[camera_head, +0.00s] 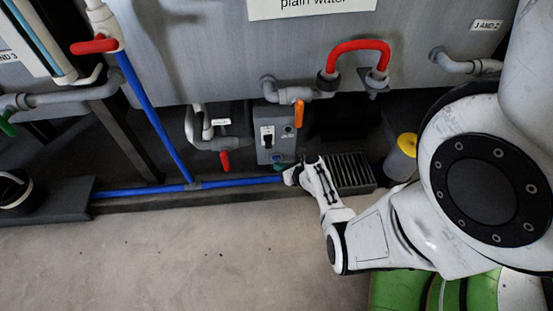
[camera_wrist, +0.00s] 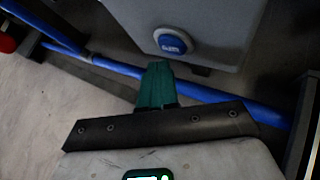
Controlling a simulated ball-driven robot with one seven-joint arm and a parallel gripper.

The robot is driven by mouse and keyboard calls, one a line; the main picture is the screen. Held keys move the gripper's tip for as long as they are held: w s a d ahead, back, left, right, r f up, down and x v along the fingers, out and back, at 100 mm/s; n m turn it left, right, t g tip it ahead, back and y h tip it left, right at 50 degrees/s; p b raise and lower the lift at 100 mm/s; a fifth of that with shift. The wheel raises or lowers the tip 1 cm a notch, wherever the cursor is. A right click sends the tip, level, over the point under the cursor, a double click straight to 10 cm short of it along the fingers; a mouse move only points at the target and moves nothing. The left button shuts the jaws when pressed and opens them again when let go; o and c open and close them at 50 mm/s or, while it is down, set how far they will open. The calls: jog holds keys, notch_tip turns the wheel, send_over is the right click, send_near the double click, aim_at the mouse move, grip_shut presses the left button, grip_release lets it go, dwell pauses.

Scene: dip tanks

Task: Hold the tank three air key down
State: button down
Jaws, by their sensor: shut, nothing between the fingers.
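The air key is a round blue button with pale lettering in a light ring (camera_wrist: 173,42), low on the face of a grey box (camera_wrist: 205,15) in the wrist view. My gripper (camera_wrist: 157,72) is shut and empty, its green fingertips together just below the key in the picture. A small gap shows between the fingertips and the key's ring; I cannot tell the depth between them. In the head view the grey control box (camera_head: 267,116) stands under the tank, with my gripper (camera_head: 279,167) at its lower edge. The key is too small to make out there.
A blue pipe (camera_head: 140,190) runs low along the floor to the box. A black switch (camera_head: 267,135) and an orange handle (camera_head: 299,113) are above. A dark grate (camera_head: 350,170) and a yellow-topped post (camera_head: 407,145) stand to the right. The floor in front (camera_head: 190,250) is clear.

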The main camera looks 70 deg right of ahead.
jog(key=shift+w+d, duration=0.15)
jog(key=shift+d, duration=0.2)
jog(key=shift+w+d, duration=0.15)
jog(key=shift+d, duration=0.25)
dwell(2.0)
jog(key=shift+s+a+p, duration=0.3)
jog(key=shift+s+a, duration=0.05)
jog(key=shift+a, duration=0.4)
jog(key=shift+s+a+p, duration=0.3)
jog(key=shift+a, duration=0.5)
jog(key=shift+s+a+p, duration=0.35)
jog(key=shift+a, duration=0.4)
jog(key=shift+s+a+p, duration=0.3)
jog(key=shift+a, duration=0.5)
